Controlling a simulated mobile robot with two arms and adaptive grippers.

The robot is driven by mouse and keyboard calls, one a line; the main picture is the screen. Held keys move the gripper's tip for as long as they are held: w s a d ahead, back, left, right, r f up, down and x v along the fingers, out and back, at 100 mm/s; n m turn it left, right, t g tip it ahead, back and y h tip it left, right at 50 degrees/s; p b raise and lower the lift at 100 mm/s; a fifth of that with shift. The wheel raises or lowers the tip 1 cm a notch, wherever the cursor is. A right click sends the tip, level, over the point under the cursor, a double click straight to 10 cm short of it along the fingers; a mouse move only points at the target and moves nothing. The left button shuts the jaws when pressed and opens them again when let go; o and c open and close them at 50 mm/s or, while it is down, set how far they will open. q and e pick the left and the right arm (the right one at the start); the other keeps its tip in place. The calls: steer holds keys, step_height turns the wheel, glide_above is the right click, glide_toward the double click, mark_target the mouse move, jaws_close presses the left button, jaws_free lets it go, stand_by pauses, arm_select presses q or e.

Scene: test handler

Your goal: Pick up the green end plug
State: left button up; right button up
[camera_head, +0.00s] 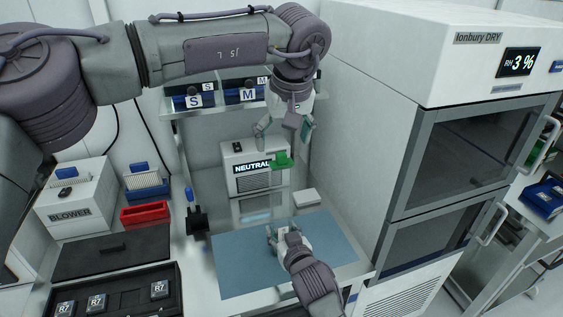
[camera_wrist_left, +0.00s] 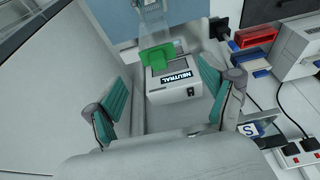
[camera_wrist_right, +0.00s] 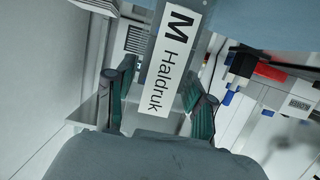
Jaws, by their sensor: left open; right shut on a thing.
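The green end plug (camera_head: 281,161) shows in front of the NEUTRAL box, below my left gripper (camera_head: 284,127). In the left wrist view the plug (camera_wrist_left: 157,57) lies beyond the open fingers, apart from them, with a clear piece (camera_wrist_left: 152,22) behind it. My left gripper is open and empty, pointing down. I cannot tell whether the plug sits on the end of this piece.
The NEUTRAL box (camera_head: 254,169) stands behind the blue mat (camera_head: 235,270). A small white block (camera_head: 307,197) lies at the mat's back edge. A shelf with blue S and M bins (camera_head: 246,92) is above. A tall dry cabinet (camera_head: 375,120) bounds the right. A red tray (camera_head: 145,213) is left.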

mark_target(282, 156)
arm_select(q)
steer(key=x, duration=0.5)
steer(key=shift+w+f, duration=0.15)
steer(key=c, duration=1.5)
step_height(282, 156, up, 9)
steer(key=shift+r, duration=0.25)
steer(key=shift+f, duration=3.4)
